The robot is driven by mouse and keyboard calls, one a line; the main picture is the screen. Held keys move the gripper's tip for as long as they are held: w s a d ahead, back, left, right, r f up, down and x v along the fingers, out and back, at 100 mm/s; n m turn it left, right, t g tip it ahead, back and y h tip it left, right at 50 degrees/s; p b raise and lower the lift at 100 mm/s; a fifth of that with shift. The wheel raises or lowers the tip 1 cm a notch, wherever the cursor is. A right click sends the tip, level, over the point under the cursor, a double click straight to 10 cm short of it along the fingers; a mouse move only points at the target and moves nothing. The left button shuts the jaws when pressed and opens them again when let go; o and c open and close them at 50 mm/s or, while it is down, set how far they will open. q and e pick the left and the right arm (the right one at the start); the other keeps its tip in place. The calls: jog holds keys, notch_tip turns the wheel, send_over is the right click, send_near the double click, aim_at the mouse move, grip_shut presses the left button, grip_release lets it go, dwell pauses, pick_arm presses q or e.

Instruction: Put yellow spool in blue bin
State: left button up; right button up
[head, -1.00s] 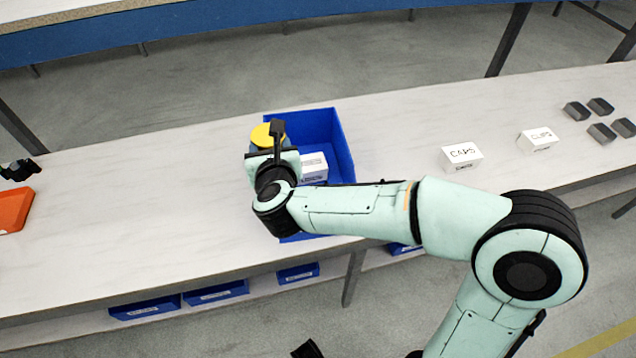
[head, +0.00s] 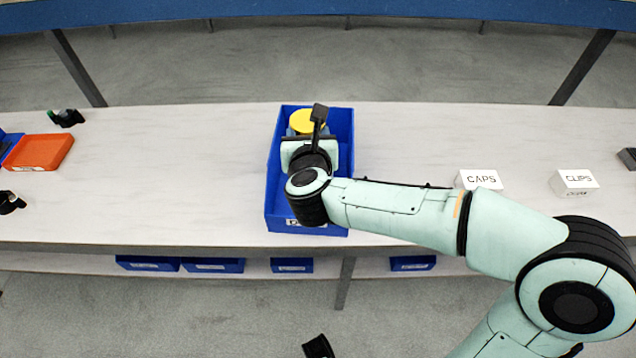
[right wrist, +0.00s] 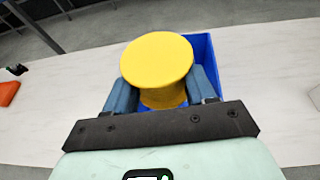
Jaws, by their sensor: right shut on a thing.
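The yellow spool (head: 304,121) is over the far left part of the blue bin (head: 344,150) in the head view. My right gripper (head: 303,131) is shut on the spool. In the right wrist view the spool (right wrist: 158,62) stands between the two blue-grey fingers (right wrist: 163,93), its round top flange facing the camera. Blue bin walls (right wrist: 208,62) show behind and to the right of it. I cannot tell how high the spool is above the bin floor. My arm hides much of the bin's inside. My left gripper is not clearly seen.
White boxes marked CAPS (head: 479,180) and CLIPS (head: 573,182) stand to the right. An orange bin (head: 40,151) and black objects (head: 66,117) are at the left. The tabletop between them and the blue bin is clear. Small blue bins (head: 213,265) sit on a lower shelf.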

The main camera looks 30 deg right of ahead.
notch_tip(320, 180, down, 15)
jog(key=b, duration=0.4)
jog(key=shift+b, duration=0.35)
notch_tip(320, 180, down, 5)
jog(key=shift+b, duration=0.75)
pick_arm(q)
jog(key=w+a+f+t+y, duration=0.1)
jog(key=w+a+f+t, duration=0.2)
jog(key=w+f, duration=0.4)
jog(key=shift+w+a+n, duration=0.3)
jog(key=shift+w+a, duration=0.3)
jog(key=shift+w, duration=0.4)
jog(key=shift+f, duration=0.1)
pick_arm(e)
jog(key=shift+f+b, duration=0.55)
jog(key=shift+b, duration=0.25)
jog(key=o, duration=1.2)
jog(key=shift+c, duration=0.2)
pick_arm(q)
jog(key=shift+w+a+f+y, duration=0.15)
jog(key=shift+w+a+f, duration=0.2)
jog(key=shift+f, duration=0.15)
jog(key=shift+w+a+f+y, duration=0.15)
jog(key=shift+w+a+f, duration=0.15)
jog(key=shift+f, duration=0.15)
